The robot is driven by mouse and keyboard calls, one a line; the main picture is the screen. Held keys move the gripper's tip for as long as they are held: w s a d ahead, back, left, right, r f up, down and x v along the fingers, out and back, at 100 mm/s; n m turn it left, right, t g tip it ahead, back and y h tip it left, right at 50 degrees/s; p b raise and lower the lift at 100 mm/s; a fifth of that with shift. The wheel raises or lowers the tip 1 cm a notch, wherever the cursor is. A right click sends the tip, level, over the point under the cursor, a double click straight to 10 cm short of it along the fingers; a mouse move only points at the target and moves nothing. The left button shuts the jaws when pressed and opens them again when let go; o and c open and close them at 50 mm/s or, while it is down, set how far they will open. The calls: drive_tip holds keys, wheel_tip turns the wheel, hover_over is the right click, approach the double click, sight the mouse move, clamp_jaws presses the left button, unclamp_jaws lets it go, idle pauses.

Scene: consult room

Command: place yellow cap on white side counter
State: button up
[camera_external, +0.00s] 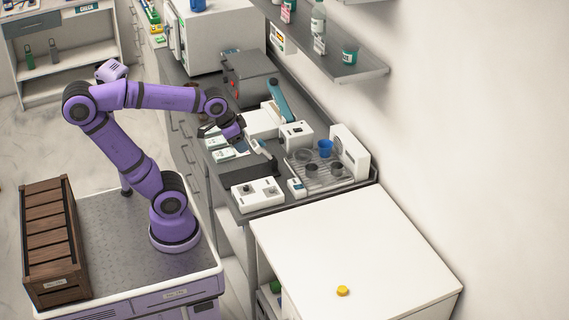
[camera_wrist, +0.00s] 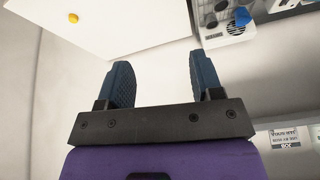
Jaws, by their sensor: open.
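The yellow cap (camera_external: 343,291) lies on the white side counter (camera_external: 345,240), near its front edge in the external view. Nothing touches it. In the wrist view the yellow cap (camera_wrist: 73,18) is small at the upper left, on the white counter top (camera_wrist: 120,22). My gripper (camera_wrist: 156,82) is open, with nothing between its two dark blue fingers. In the external view my gripper (camera_external: 258,147) is over the grey bench, well away from the cap, and its fingers are small there.
The grey bench (camera_external: 222,182) holds a white device (camera_external: 257,194), a tray with a blue cup (camera_external: 325,148), and other instruments close around my gripper. A wall shelf (camera_external: 345,72) with bottles hangs above. The white counter is otherwise clear. A wooden crate (camera_external: 50,235) stands at the left.

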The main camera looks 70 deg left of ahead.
drive_tip(key=s+a+n, duration=0.2)
drive_tip(key=s+a, duration=0.1)
drive_tip(key=s, duration=0.3)
